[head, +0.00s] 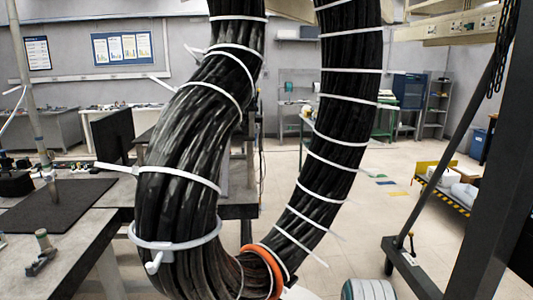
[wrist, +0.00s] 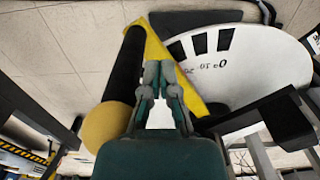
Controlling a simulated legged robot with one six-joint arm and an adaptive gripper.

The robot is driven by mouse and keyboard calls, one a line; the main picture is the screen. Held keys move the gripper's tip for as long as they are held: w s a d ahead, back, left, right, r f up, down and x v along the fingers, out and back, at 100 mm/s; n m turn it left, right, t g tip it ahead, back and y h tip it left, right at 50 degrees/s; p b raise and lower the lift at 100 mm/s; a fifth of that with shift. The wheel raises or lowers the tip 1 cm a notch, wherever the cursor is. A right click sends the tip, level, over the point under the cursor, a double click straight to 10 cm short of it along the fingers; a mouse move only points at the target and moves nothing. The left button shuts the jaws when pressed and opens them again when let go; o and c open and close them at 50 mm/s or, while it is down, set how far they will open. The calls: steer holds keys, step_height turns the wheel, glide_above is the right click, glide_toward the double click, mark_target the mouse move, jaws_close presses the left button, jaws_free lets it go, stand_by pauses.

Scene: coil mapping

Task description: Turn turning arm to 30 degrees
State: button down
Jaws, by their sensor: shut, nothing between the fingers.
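In the wrist view, the turning arm is a yellow bar (wrist: 174,68) running down and to the right across a white dial (wrist: 270,62). A black handle (wrist: 124,66) with a round yellow end (wrist: 108,123) extends down-left from the bar's upper end. The dial carries black blocks and small numbers, with 0, 10 and 20 partly readable. My gripper (wrist: 160,68) is shut and empty. Its fingertips overlap the yellow bar in the picture, right of the handle; I cannot tell whether they touch it. The bar's lower end is partly hidden. The head view does not clearly show the dial or gripper.
In the head view, a thick black cable bundle (head: 345,105) with white ties loops across the middle and hides much. A workbench (head: 75,235) stands at left, a dark metal frame (head: 495,190) at right. Pale floor (head: 365,225) is open behind the loop.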

step_height(320, 180, up, 12)
steer(key=shift+s+a, duration=0.15)
steer(key=shift+s, duration=0.2)
stand_by(1.8)
